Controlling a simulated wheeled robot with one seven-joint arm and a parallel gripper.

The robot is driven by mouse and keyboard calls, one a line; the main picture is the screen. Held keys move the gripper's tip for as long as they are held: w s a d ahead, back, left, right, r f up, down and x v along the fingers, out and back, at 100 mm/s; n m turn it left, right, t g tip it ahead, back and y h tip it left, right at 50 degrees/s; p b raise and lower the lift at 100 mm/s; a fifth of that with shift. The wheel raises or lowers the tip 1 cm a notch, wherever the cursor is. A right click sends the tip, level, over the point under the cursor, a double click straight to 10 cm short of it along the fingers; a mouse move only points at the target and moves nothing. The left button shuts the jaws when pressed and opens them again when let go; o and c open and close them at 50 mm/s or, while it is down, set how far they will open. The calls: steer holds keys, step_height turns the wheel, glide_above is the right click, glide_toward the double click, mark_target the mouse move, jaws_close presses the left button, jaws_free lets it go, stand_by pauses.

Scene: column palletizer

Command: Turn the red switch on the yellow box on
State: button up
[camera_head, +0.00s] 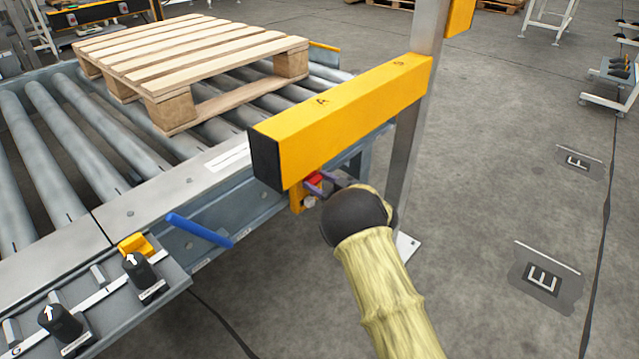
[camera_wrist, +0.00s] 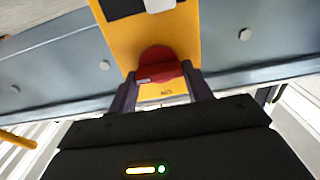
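The red switch (camera_wrist: 158,66) sits on a yellow box (camera_wrist: 128,42) in the wrist view. It has a rounded body and a raised bar lying nearly crosswise. An "ON" label, upside down in the picture, lies just below the bar. My gripper (camera_wrist: 160,72) has its two dark purple fingers on either side of the bar, their tips close to its ends. I cannot tell whether they press on it. In the head view the red switch (camera_head: 314,179) and the small yellow box (camera_head: 297,199) are partly hidden by a long yellow housing and my gripper (camera_head: 321,183).
The long yellow housing (camera_head: 340,110) hangs above the switch, beside a metal post (camera_head: 417,130). A roller conveyor (camera_head: 110,135) with a wooden pallet (camera_head: 190,55) lies to the left. A blue bar (camera_head: 200,230) sticks out from its side. Open floor lies right.

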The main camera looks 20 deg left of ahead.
steer(key=c, duration=0.4)
steer(key=shift+o, duration=0.2)
steer(key=shift+n+p, duration=0.35)
steer(key=shift+n, duration=0.15)
steer(key=shift+r+n+p, duration=0.1)
steer(key=shift+n+p, duration=0.8)
steer(key=shift+n, duration=0.3)
steer(key=n+p, duration=0.1)
steer(key=n, duration=0.3)
steer(key=shift+s+n+p, duration=0.15)
steer(key=shift+n+p, duration=0.15)
steer(key=n, duration=0.5)
steer(key=shift+f+p, duration=0.3)
steer(key=n, duration=0.5)
steer(key=shift+f, duration=0.15)
